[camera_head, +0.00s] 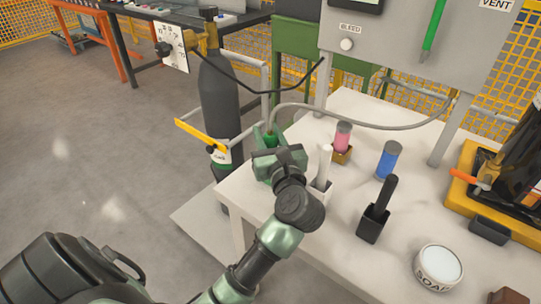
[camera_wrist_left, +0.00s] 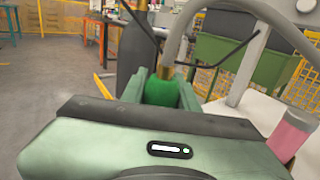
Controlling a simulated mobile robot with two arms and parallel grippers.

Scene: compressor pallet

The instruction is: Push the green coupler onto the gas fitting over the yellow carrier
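The green coupler (camera_head: 270,141) is between the fingers of my left gripper (camera_head: 268,150), above the table's far-left corner. In the left wrist view the coupler (camera_wrist_left: 158,91) shows between both fingers, with a brass neck and a grey hose rising from its top. The yellow carrier (camera_head: 460,192) stands at the table's right side under a black body. A brass fitting (camera_head: 487,176) with an orange handle shows over it, apart from the coupler; its details are small. My right gripper is in neither view.
A black gas cylinder (camera_head: 217,100) with a yellow bar stands just left of the table. A pink cylinder (camera_head: 342,136), a blue cylinder (camera_head: 388,160), holders with white and black upright handles, and a soap tin (camera_head: 438,267) stand on the table (camera_head: 330,250). The hose (camera_head: 360,125) runs toward the grey panel.

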